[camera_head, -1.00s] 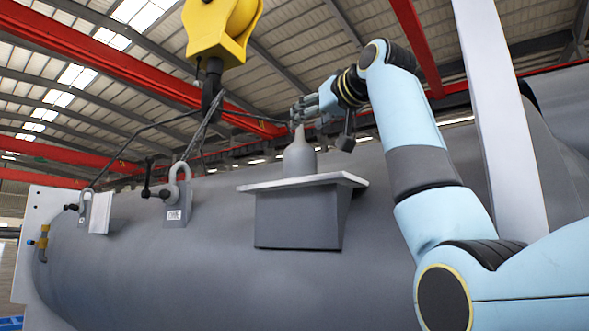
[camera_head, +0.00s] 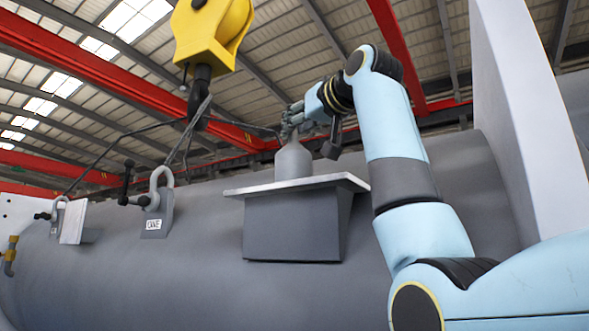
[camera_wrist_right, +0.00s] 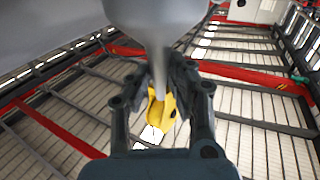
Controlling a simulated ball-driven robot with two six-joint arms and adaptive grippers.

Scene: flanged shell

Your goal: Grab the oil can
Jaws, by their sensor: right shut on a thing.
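The oil can (camera_head: 293,160) is grey with a rounded body and a narrow neck. It stands upright on a flat plate (camera_head: 300,186) fixed to the side of the big grey shell (camera_head: 190,250). My right gripper (camera_head: 291,122) is at the top of the can, with its fingers around the neck. In the right wrist view the can's body (camera_wrist_right: 155,18) fills the upper middle, and its thin spout runs down between the two fingers (camera_wrist_right: 160,85), which are closed on it. My left gripper is not in any view.
A yellow crane hook block (camera_head: 212,35) hangs left of my right gripper, with slings running to shackles (camera_head: 160,190) on the shell. A white upright flange (camera_head: 520,110) stands to the right of my arm. Red roof beams are far behind.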

